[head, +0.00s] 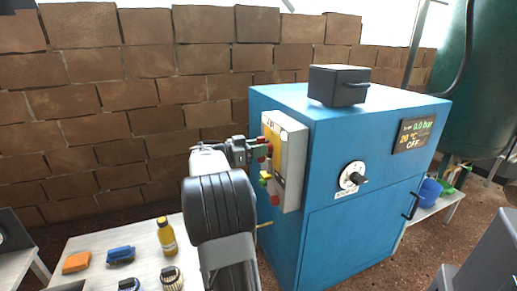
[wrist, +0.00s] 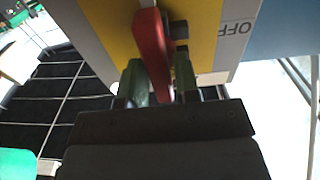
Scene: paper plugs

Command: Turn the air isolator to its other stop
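The air isolator's red lever (wrist: 152,45) shows in the wrist view in front of a yellow plate (wrist: 203,30) with "OFF" printed at its right. The lever hangs downward, slightly tilted, its lower end between the two greenish fingers of my gripper (wrist: 161,82). The fingers lie close on both sides of it; whether both press on it I cannot tell. In the head view my gripper (head: 249,150) is at the left face of a grey panel box (head: 291,160) on the blue cabinet's side. Its fingertips are too small to read there.
A white table (head: 100,247) at lower left holds a yellow bottle (head: 167,238) and small items. A brick wall stands behind.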

